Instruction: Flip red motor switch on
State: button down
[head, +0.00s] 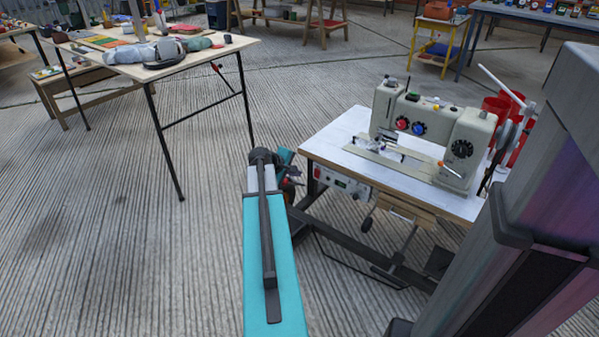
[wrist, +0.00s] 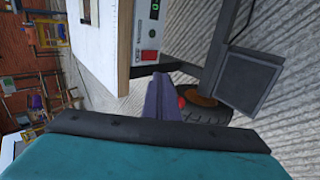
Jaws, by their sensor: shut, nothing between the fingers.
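The red switch (wrist: 149,55) sits at the near end of a pale control panel (wrist: 143,30) with a small green display, in the wrist view. In the head view the panel (head: 342,185) is mounted under the front edge of the sewing table, with the red switch (head: 321,174) at its left end. I cannot tell the switch's position. My gripper (wrist: 163,82) is shut and empty, its fingertips just short of the panel's end and apart from the switch. In the head view my arm hides most of the gripper.
The white sewing table (head: 335,140) carries a cream sewing machine (head: 425,128). Below it are dark frame bars and a dark box (wrist: 250,80). A round orange-brown part (wrist: 203,107) lies beyond my fingers. A folding table (head: 200,52) stands back left, with open floor between.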

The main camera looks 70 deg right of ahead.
jog(key=shift+w+a+r, duration=0.1)
jog(key=shift+a+r, duration=0.3)
jog(key=shift+r, duration=0.05)
dwell(0.3)
jog(key=s+d+r+m+g+h, duration=0.2)
jog(key=s+m+g+h, duration=0.1)
jog(key=s+m+h, duration=0.1)
jog(key=w+a+f+n+t+h, duration=0.1)
jog(key=w+a+f+n, duration=0.3)
jog(key=f, duration=0.7)
jog(key=shift+w+a+h, duration=0.2)
jog(key=shift+a+h, duration=0.45)
jog(key=shift+h, duration=0.25)
